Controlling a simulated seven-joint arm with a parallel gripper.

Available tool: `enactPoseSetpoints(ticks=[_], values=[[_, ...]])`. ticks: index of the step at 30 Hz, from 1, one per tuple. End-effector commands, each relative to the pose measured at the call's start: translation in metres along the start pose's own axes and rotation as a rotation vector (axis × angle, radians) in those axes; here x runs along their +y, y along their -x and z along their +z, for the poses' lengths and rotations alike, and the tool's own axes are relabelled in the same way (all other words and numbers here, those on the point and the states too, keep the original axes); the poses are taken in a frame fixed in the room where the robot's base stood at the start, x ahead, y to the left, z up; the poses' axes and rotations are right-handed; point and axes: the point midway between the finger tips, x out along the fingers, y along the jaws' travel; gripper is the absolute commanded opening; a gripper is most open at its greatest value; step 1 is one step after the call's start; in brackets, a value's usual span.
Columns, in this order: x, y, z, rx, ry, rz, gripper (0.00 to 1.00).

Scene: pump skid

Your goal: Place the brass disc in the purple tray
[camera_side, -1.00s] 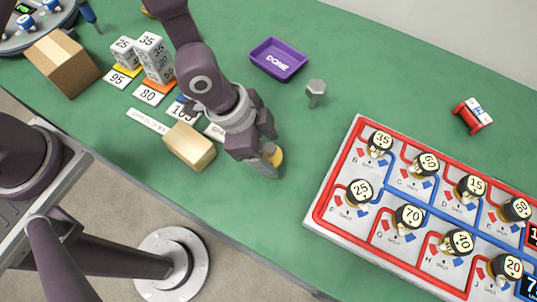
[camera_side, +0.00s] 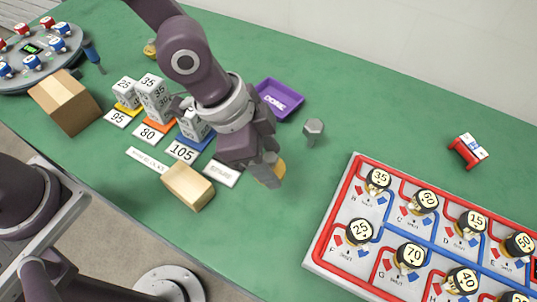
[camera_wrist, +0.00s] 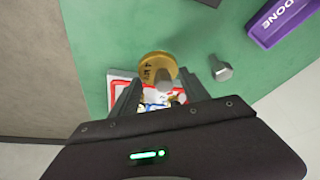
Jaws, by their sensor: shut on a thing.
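The brass disc (camera_wrist: 157,66) is between the fingers of my gripper (camera_wrist: 155,95) in the wrist view, with dark marks on its face. In the side view, the disc's yellow edge (camera_side: 280,167) shows at the fingertips of my gripper (camera_side: 266,168), which hides the rest. My gripper is shut on the disc and seems to hold it above the green table. The purple tray (camera_side: 289,108) is marked DONE and stands behind my gripper. It also shows at the top right of the wrist view (camera_wrist: 262,34), apart from the disc.
A grey hex-headed bolt (camera_side: 314,128) stands right of the tray. A valve board (camera_side: 335,225) with several numbered knobs lies to the right. Numbered blocks (camera_side: 152,95), cards and a tan box (camera_side: 188,186) lie left of my gripper. A red-and-white item (camera_side: 468,150) lies far right.

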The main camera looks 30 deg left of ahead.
Motion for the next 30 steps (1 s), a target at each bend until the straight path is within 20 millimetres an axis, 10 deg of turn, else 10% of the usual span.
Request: enactPoseSetpoints(ticks=[9,16,30], values=[[-0.133,-0.009,-0.036,0.004,0.126,-0.054,0.08],[-0.245,-0.003,-0.027,0.002,0.23,-0.096,0.08],[-0.278,-0.057,0.006,0.0,0.26,-0.107,0.08]])
